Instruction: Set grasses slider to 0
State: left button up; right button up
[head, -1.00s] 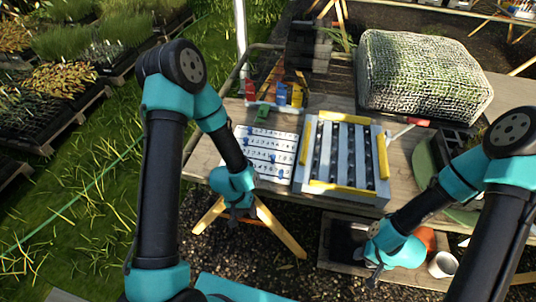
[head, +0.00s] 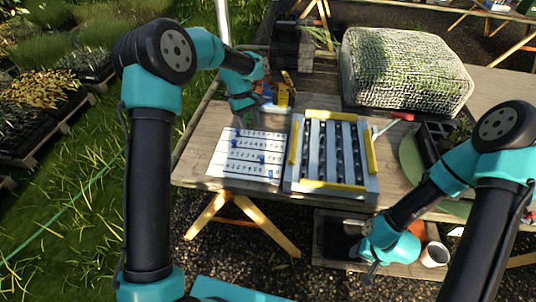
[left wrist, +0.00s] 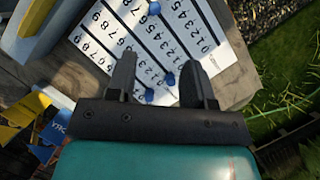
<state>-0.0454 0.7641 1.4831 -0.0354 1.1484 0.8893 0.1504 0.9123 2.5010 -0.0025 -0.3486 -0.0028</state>
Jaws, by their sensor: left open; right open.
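The white slider board (head: 225,165) lies on the wooden table, with several rows of printed numbers and blue slider knobs. In the head view, one knob (head: 262,158) is right of the middle and another (head: 270,174) is near the lower right. My left gripper (head: 242,120) is over the board's far edge, open and empty. In the left wrist view, its spread fingers (left wrist: 162,88) frame two blue knobs (left wrist: 169,79) (left wrist: 149,95), and a third knob (left wrist: 154,8) lies farther off. Row labels are unreadable, so I cannot tell the grasses slider. My right gripper (head: 370,268) is open, low, away from the board.
A grey tray with yellow edge strips (head: 333,186) stands right beside the board. Colored boxes (head: 283,96) stand behind it, close to my left gripper. A mesh-covered block (head: 405,75) fills the back right. A white cup (head: 434,255) stands below at the right.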

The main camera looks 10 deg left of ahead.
aim_at(262, 156)
pick_arm(q)
jog(key=shift+w+a+r+n, duration=0.1)
jog(key=shift+w+r+n, duration=0.2)
jog(key=shift+r, duration=0.3)
jog(key=shift+w+a+r+n, duration=0.1)
jog(key=shift+w+r+n, duration=0.1)
jog(key=shift+w+r, duration=0.25)
jog(key=shift+s, duration=0.1)
jog(key=x, duration=1.7)
jog(key=shift+f, duration=0.15)
grip_shut()
